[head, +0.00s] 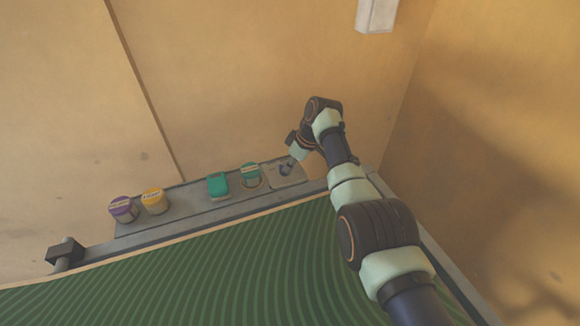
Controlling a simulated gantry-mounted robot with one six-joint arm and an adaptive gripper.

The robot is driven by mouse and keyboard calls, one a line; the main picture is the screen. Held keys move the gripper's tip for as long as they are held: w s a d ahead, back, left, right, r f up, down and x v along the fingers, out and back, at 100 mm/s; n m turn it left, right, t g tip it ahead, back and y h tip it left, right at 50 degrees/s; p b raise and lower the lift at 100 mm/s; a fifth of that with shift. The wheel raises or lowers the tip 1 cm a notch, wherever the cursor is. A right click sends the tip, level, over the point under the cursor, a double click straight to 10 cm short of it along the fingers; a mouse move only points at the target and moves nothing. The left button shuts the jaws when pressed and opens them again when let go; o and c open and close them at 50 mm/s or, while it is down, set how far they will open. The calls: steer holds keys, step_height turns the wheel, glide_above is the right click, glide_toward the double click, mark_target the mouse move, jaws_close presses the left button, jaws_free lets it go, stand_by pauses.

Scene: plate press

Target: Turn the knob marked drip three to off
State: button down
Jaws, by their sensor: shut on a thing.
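My gripper (287,168) is at the right end of the grey control panel (200,213), low over a pale square plate (297,178). It looks shut on a small dark knob there, which the fingers largely hide. A teal round knob (250,173) with a label on top stands just left of the gripper, apart from it. A teal blocky control (218,185) is further left. A yellow knob (154,200) and a purple knob (122,208) stand at the left end. The labels are too small to read, so I cannot tell which is drip three.
A green ribbed surface (220,270) with a pale edge lies in front of the panel. A dark bracket (65,252) stands at its left corner. Tan walls rise behind and to the right. A white box (376,14) hangs on the back wall.

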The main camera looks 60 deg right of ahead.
steer(key=c, duration=1.2)
jaws_free()
steer(key=shift+r, duration=0.1)
steer(key=v, duration=1.1)
steer(key=shift+s+r, duration=0.15)
steer(key=shift+r, duration=0.25)
